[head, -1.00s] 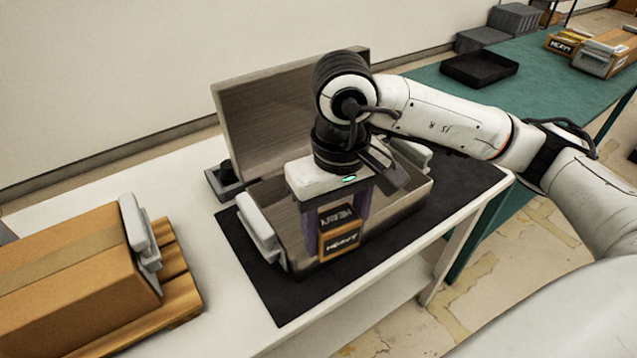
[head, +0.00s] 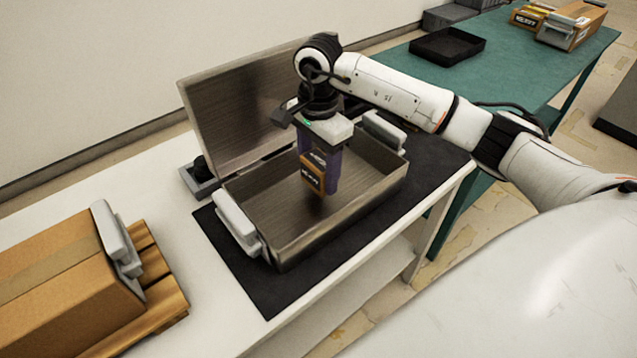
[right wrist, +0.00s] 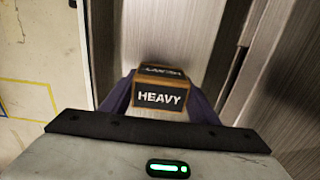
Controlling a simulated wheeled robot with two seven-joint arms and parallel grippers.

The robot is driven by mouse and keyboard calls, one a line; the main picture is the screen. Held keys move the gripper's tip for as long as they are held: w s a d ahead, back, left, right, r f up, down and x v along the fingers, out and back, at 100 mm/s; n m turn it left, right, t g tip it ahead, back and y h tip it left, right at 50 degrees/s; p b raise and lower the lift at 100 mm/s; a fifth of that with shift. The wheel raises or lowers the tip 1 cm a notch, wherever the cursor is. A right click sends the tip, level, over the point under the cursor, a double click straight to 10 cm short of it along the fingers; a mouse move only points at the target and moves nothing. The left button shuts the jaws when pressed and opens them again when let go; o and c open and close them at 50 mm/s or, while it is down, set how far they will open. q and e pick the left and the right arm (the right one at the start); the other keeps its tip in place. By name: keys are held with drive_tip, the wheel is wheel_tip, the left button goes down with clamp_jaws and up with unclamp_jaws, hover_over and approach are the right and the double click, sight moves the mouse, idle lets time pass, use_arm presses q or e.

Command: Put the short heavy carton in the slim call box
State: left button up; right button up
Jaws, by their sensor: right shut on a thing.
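The short heavy carton (head: 312,175) is small and brown with black "HEAVY" labels. My right gripper (head: 322,180) is shut on it, with purple fingers on its two sides, and holds it over the open metal box. The carton also shows in the right wrist view (right wrist: 160,98) between the fingers. The box (head: 285,252), seemingly the call box, is a shallow steel case with its lid (head: 230,115) raised at the back and grey handles at its ends. I cannot tell whether the carton touches the box's floor. My left gripper is not in view.
The box stands on a black mat (head: 262,290) on a white table (head: 190,255). A large brown carton (head: 60,275) lies on a wooden pallet at the left. A green table (head: 500,65) behind holds a black tray (head: 447,46) and other cartons (head: 572,25).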

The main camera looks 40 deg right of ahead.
sight(318, 182)
wheel_tip(318, 182, down, 4)
drive_tip(key=shift+f, duration=0.1)
drive_tip(key=o, duration=1.3)
drive_tip(key=shift+f, duration=0.1)
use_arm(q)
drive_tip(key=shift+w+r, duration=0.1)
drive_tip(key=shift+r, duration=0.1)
use_arm(e)
drive_tip(key=shift+r, duration=0.4)
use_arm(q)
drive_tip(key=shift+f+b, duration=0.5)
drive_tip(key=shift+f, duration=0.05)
use_arm(e)
wheel_tip(318, 182, up, 12)
drive_tip(key=shift+f, duration=0.2)
